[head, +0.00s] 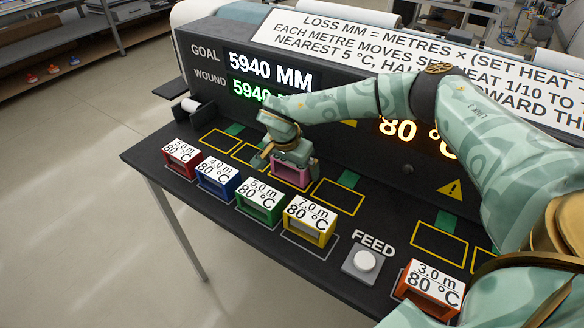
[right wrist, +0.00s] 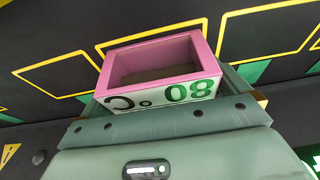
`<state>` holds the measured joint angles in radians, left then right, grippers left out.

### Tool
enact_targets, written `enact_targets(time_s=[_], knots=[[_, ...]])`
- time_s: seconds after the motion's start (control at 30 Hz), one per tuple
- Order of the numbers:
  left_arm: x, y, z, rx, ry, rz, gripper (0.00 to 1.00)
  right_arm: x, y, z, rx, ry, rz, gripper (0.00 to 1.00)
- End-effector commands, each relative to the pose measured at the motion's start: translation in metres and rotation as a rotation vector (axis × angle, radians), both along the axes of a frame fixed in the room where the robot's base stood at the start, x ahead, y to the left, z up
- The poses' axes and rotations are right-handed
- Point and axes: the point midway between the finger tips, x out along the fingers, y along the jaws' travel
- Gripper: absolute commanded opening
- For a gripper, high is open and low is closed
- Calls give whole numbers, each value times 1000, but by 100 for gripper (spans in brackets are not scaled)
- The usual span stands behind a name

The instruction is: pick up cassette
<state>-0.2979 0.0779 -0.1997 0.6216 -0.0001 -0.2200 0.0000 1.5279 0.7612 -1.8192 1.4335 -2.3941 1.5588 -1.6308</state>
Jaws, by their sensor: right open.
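A pink cassette (head: 292,173), an open-fronted box, sits on the dark bench among the yellow-outlined slots. My right gripper (head: 285,162) is down over it, open, with its fingers around or beside it; contact is unclear. In the right wrist view, the pink cassette (right wrist: 160,62) lies just past the gripper body (right wrist: 165,125), and its label reads 80 °C upside down. Other cassettes stand in a front row: red (head: 180,158), blue (head: 217,178), green (head: 259,200) and yellow (head: 310,221). An orange cassette (head: 430,288) stands at the right. My left gripper is not in view.
Behind stands a dark panel (head: 205,85) showing GOAL 5940 MM; my arm partly hides the WOUND reading. A FEED button (head: 365,260) is near the front edge. Empty yellow-outlined slots (head: 338,196) lie beside the pink cassette.

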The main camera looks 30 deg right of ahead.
Motion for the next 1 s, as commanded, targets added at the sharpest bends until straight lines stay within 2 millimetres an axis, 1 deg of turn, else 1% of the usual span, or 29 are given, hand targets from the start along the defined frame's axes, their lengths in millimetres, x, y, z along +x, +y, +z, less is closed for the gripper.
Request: enact_targets(time_s=[0.03,0.07,0.1,0.17,0.2,0.23,0.27,0.5,0.57,0.67,0.77,0.87,0.9,1.0], knots=[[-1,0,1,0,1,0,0,0,0,1,0,0,0,100],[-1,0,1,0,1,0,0,0,0,1,0,0,0,94],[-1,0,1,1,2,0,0,0,0,1,0,0,0,83],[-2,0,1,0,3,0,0,0,0,1,0,0,-1,67],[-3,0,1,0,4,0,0,0,0,1,0,0,-1,64],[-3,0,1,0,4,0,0,0,0,1,0,0,-1,64],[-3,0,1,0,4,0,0,0,0,1,0,-1,-1,60],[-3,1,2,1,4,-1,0,0,0,4,0,-1,-1,60],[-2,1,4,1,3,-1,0,0,0,8,0,-2,0,60],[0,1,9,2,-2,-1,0,1,0,20,0,-5,0,60],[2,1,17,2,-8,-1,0,1,0,39,0,-5,-1,60],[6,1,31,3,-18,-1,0,-16,8,63,1,-5,3,60],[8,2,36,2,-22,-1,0,-24,12,75,2,-7,3,60],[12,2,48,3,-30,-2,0,-44,22,101,1,-7,4,60]])
